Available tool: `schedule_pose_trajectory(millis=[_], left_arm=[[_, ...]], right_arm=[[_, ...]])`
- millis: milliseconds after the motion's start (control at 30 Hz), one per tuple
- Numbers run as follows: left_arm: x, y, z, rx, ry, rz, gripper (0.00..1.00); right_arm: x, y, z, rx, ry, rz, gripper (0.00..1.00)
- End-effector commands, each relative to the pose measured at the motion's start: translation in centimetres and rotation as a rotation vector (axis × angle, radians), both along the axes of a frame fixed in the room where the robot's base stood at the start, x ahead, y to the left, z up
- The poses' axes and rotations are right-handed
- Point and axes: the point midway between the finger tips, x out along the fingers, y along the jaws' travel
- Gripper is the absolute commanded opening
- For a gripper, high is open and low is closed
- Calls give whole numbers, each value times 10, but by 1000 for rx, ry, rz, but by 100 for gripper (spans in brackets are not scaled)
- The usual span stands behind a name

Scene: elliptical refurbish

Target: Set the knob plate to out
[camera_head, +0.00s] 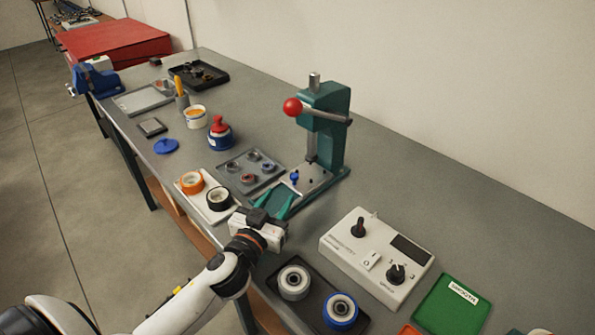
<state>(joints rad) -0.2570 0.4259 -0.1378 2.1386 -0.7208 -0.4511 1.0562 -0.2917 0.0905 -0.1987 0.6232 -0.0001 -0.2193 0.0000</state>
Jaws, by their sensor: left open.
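A green arbor press (327,125) with a red ball handle stands at mid bench. On its pale base plate (313,176) is a small blue knob (294,176). I cannot tell whether this is the knob plate or how it is set. My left gripper (274,201) is open and appears empty, its teal fingers pointing at the front of the press base. Touching cannot be judged, and the gripper hides part of the base's near edge. Small teal and dark parts at the bottom right edge may be my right gripper (526,331); its jaw state does not show.
A white control box (376,257) with two black knobs stands right of the gripper. A dark tray (313,296) with two wheels and a green labelled tray (452,304) are nearer. A grey parts tray (233,179) and tape rolls on a white tray (185,190) lie left.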

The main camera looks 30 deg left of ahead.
Motion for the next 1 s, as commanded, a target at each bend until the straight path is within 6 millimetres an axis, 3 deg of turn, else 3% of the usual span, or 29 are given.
schedule_pose_trajectory(millis=[167,433,600,900,1000], left_arm=[[39,3,5,4,-4,0,40],[83,5,2,2,-2,1,40],[94,6,1,2,-1,1,40],[96,6,1,1,-1,0,40],[96,6,1,1,-1,0,24]], right_arm=[[-20,7,8,8,29,-2,36],[-10,15,14,18,15,-4,36],[-6,14,15,17,9,-3,36],[-6,8,15,9,9,-1,36],[-6,7,15,8,9,-1,36]])
